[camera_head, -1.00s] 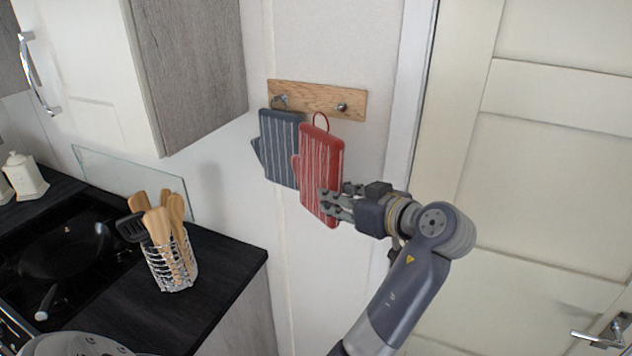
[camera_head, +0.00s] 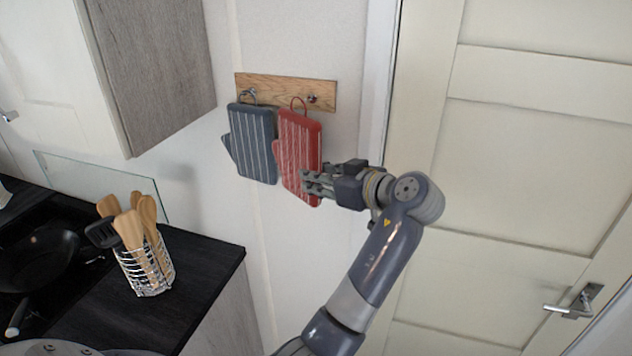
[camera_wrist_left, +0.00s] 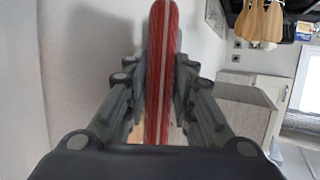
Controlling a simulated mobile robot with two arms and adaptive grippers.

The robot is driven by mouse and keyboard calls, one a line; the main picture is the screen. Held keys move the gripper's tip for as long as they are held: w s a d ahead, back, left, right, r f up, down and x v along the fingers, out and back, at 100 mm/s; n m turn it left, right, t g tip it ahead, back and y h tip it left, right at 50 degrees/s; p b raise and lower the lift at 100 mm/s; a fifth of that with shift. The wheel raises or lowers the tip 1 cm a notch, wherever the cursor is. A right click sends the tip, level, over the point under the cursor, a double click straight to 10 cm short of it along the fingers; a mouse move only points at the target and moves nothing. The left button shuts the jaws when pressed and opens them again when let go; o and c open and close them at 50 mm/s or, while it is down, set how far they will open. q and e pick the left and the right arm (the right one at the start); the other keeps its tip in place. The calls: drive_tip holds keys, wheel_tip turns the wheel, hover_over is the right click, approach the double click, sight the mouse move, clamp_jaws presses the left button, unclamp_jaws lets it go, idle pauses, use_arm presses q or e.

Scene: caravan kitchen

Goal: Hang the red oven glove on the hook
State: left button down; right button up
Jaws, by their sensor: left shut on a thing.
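The red oven glove (camera_head: 299,145) with pale stripes hangs upright in front of the wall, its red loop at the top. My left gripper (camera_head: 310,185) is shut on its lower right edge; in the left wrist view the glove (camera_wrist_left: 161,70) stands edge-on between the fingers (camera_wrist_left: 158,105). The loop is close to the right hook (camera_head: 312,98) on the wooden rail (camera_head: 285,89). The loop's top lies just left of that hook, and I cannot tell whether it is around it. My right gripper is not in view.
A grey striped oven glove (camera_head: 253,142) hangs from the left hook, right beside the red one. A wall cabinet (camera_head: 155,70) is at upper left. A utensil basket (camera_head: 146,265) stands on the dark counter (camera_head: 205,270). A door (camera_head: 500,190) is at right.

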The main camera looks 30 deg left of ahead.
use_arm(q)
drive_tip(key=w, duration=0.1)
drive_tip(key=w+f+b, duration=0.1)
drive_tip(key=w, duration=0.1)
drive_tip(key=w+a+b, duration=0.1)
drive_tip(key=shift+w+f, duration=0.3)
drive_tip(key=shift+w, duration=0.05)
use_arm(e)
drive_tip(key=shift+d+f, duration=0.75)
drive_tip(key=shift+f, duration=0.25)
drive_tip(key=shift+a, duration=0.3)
